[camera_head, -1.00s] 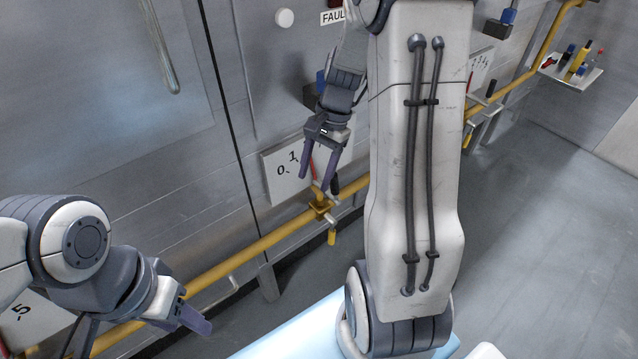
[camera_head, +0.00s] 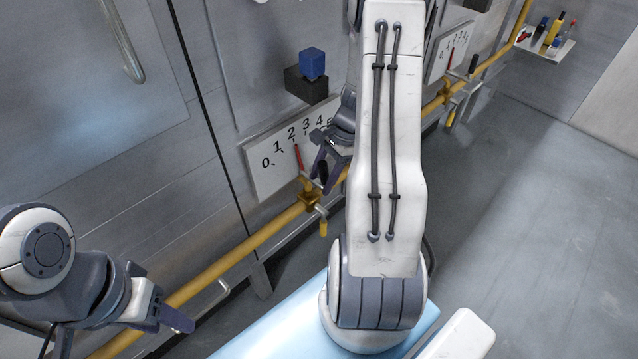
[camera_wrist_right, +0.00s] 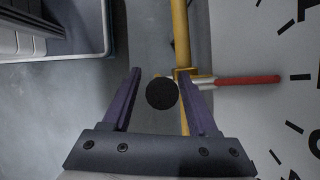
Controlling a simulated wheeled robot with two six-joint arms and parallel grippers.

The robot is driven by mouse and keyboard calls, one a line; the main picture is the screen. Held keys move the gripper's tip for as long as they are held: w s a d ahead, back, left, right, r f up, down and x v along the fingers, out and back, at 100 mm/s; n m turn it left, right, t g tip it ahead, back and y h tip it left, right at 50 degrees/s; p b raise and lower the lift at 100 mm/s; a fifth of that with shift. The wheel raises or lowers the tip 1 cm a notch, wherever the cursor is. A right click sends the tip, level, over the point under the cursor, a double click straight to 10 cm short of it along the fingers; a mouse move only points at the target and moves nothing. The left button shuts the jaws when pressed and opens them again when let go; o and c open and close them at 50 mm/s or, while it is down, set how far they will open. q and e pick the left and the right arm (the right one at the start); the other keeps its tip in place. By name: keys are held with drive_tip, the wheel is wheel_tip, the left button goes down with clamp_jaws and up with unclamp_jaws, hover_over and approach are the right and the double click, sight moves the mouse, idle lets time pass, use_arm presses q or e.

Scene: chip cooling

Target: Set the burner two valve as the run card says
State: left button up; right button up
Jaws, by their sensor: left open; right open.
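The middle valve (camera_head: 310,197) sits on the yellow pipe in front of a white numbered scale plate (camera_head: 262,184). Its red pointer (camera_head: 298,157) stands near the 2; in the right wrist view the pointer (camera_wrist_right: 250,79) lines up with a tick whose number I cannot read. My right gripper (camera_head: 324,168) is open at this valve. In the wrist view a round black knob (camera_wrist_right: 162,93) lies between the open fingers, with gaps on both sides. My left gripper (camera_head: 165,318) is open and empty, near the pipe at lower left. I cannot see a run card.
The yellow pipe (camera_head: 225,263) runs along the metal wall. A second valve with a scale plate (camera_head: 440,62) is farther right. A black and blue box (camera_head: 307,85) is on the wall above the middle plate. A shelf (camera_head: 550,47) holds bottles. The right floor is clear.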

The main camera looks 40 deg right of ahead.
drive_tip(key=shift+x, duration=0.85)
clamp_jaws()
drive_tip(key=shift+r, duration=0.1)
idle(0.7)
